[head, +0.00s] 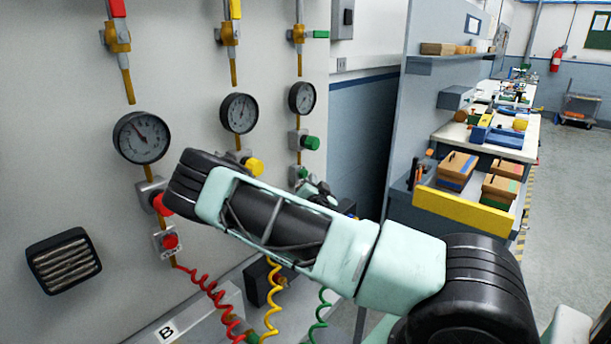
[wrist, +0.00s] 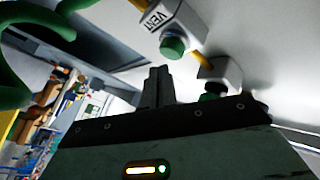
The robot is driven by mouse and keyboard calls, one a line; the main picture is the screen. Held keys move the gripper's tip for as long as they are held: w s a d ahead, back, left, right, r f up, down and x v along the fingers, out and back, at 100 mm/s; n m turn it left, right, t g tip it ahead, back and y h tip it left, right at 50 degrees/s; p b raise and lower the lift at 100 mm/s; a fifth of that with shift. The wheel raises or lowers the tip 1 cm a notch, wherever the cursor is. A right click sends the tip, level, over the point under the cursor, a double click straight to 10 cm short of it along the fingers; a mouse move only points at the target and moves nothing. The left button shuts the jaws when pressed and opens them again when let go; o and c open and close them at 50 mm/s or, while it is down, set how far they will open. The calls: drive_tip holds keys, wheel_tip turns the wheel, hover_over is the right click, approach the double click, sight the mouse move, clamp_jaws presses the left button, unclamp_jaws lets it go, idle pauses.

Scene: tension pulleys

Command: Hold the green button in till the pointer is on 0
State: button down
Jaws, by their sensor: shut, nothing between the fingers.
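The green button (wrist: 172,48) sits on a small white box marked VENT (wrist: 160,20) in the wrist view. My gripper (wrist: 157,70) is shut and empty, its fingertips just short of the button in the picture, with no clear contact. In the head view my forearm hides most of the gripper, and the VENT box (head: 302,174) is partly covered. The gauge of the green line (head: 302,97) hangs above the green knob (head: 312,142); its pointer is too small to read surely. The same knob's dark green edge (wrist: 213,97) shows behind my gripper in the wrist view.
The yellow line's gauge (head: 239,113) and yellow knob (head: 254,166) are to the left, then the red line's gauge (head: 141,138) and red button (head: 170,241). A green coiled hose (wrist: 62,20) loops near my gripper. A workbench (head: 470,140) stands at right.

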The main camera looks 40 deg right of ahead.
drive_tip(key=shift+s+d, duration=0.2)
drive_tip(key=shift+s, duration=2.3)
